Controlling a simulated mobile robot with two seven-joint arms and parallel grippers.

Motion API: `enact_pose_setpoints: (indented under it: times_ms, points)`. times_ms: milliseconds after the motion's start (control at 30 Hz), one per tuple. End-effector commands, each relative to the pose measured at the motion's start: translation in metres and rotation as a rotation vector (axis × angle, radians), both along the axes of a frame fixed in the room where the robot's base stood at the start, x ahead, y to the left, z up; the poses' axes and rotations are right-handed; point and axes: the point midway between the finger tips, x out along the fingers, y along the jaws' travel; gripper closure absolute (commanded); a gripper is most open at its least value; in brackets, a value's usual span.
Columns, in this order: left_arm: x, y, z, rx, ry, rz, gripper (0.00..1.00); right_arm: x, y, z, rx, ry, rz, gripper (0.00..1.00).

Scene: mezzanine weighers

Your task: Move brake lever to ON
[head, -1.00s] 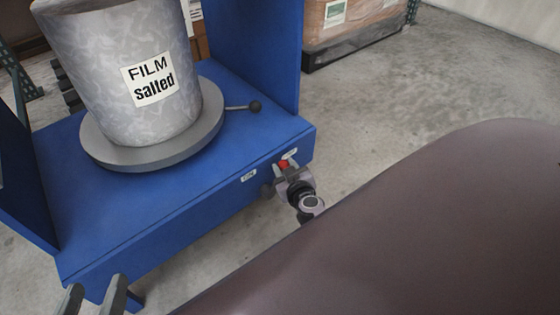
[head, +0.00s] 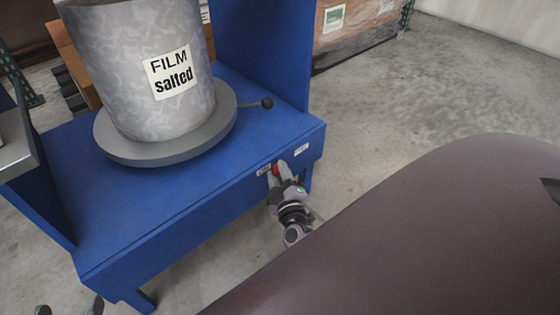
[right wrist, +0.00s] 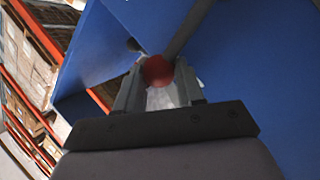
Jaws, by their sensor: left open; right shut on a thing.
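The brake lever's red knob (head: 276,169) is at the front face of the blue stand (head: 180,228), close beside the left small white label (head: 264,169). A second white label (head: 301,150) is further right; I cannot read either surely. My right gripper (head: 277,176) is shut on the knob. In the right wrist view the red knob (right wrist: 158,70) sits between the fingers of the right gripper (right wrist: 158,80), with a grey rod (right wrist: 188,28) running up from it. My left gripper (head: 68,308) is open and empty at the bottom left edge, mostly out of frame.
A grey mottled drum (head: 135,75) labelled "FILM salted" stands on a round grey plate (head: 160,155) on the stand. A black-knobbed handle (head: 266,103) sticks out from the plate. A wrapped pallet load (head: 350,25) stands behind. Concrete floor at right (head: 430,95) is clear.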

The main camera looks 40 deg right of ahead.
Motion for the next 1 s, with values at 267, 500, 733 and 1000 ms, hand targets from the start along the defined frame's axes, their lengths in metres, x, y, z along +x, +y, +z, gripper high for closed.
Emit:
enact_pose_setpoints:
  times_ms: [267, 500, 733, 1000]
  points:
    - [0.0, -0.0002, -0.0002, -0.001, 0.001, -0.001, 0.33, -0.0019, -0.0019, -0.005, -0.096, -0.001, -0.009, 1.0]
    - [0.0, -0.0002, -0.0006, 0.0, 0.002, -0.001, 0.33, -0.0021, -0.0009, -0.0056, -0.115, -0.003, -0.008, 1.0]
    - [0.0, -0.0002, -0.0009, 0.0, 0.003, -0.001, 0.33, -0.0025, -0.0008, -0.0061, -0.114, -0.002, -0.008, 1.0]
    - [0.0001, -0.0002, -0.0013, 0.0, 0.004, -0.001, 0.33, -0.0017, 0.0007, -0.0054, -0.11, -0.004, -0.006, 0.37]
